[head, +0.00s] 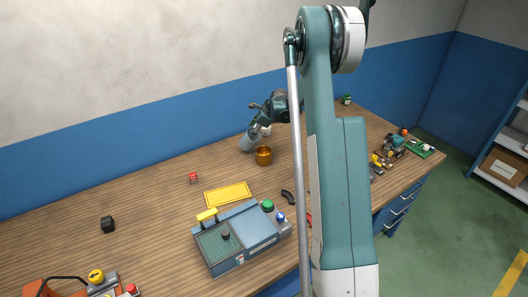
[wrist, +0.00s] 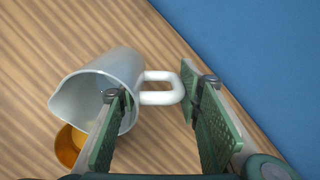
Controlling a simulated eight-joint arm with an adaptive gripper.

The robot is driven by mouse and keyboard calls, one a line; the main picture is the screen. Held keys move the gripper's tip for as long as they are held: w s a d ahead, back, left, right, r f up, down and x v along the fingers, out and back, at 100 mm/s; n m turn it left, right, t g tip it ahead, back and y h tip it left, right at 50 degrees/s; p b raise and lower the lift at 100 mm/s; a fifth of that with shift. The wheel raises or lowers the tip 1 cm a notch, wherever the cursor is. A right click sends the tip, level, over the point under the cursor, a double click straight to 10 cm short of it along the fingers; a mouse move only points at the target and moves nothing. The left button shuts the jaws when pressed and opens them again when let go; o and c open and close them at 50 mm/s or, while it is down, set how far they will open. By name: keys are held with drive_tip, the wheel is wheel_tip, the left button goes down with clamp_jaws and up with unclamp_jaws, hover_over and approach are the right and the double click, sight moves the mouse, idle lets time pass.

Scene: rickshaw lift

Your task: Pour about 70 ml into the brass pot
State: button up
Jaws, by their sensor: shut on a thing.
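A pale grey-white jug (wrist: 95,85) with a side handle (wrist: 160,98) is tilted in the wrist view, its mouth towards the lower left. My gripper (wrist: 160,88) is shut on the jug, with the handle between its green-padded fingers. In the head view the jug (head: 249,141) leans beside the upper left of the brass pot (head: 264,157), which stands on the bench. In the wrist view the pot (wrist: 67,147) shows partly below the jug's mouth, the jug covering the rest. I cannot make out any liquid or stream.
The wooden bench (head: 150,195) holds a yellow mat (head: 228,194), a blue-grey device (head: 243,240), a red block (head: 193,177) and a black block (head: 107,224). A blue wall runs behind it. More small items sit at the right, including a green board (head: 420,150).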

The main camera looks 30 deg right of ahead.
sight(249, 132)
drive_tip(key=shift+w+a+f+g+h, duration=0.25)
drive_tip(key=shift+w+f+g, duration=0.3)
drive_tip(key=shift+w+g, duration=0.3)
drive_tip(key=shift+w+a+f+g+h, duration=0.2)
drive_tip(key=shift+w+f+g, duration=0.4)
drive_tip(key=shift+g, duration=0.45)
drive_tip(key=shift+w+f+g+h+b, duration=0.35)
drive_tip(key=shift+w+f+g+b, duration=0.2)
drive_tip(key=shift+g, duration=0.65)
drive_tip(key=shift+w+a+f, duration=0.1)
